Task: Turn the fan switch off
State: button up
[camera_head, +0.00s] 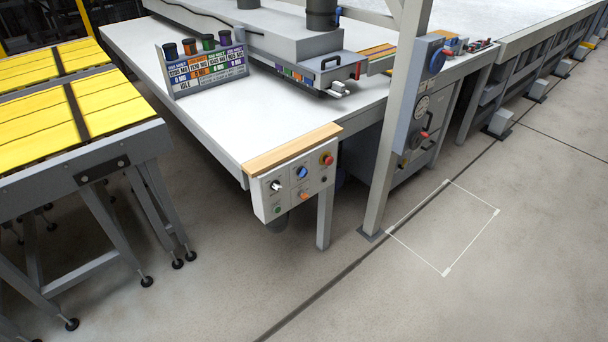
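A light grey control box (290,203) hangs at the front corner of the white table. Its face has a pale knob (276,186), a blue knob (302,173), a red button (327,159) and several smaller buttons. A grey panel (404,122) on the upright post to its right carries a blue round switch (437,61), a dial (421,107) and a red-handled switch (424,134). Labels are too small to read, so I cannot tell which is the fan switch or its position. My gripper is not in view.
A roller table with yellow boards (45,110) stands at left. The grey post (382,165) stands beside the table. The floor (440,280) in front is clear, with a white marked rectangle.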

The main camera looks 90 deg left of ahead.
aim_at(302, 172)
jog(key=u, duration=1)
jog(key=k, duration=0.15)
jog(key=u, duration=2.7)
jog(key=i, duration=1)
jog(key=u, duration=0.25)
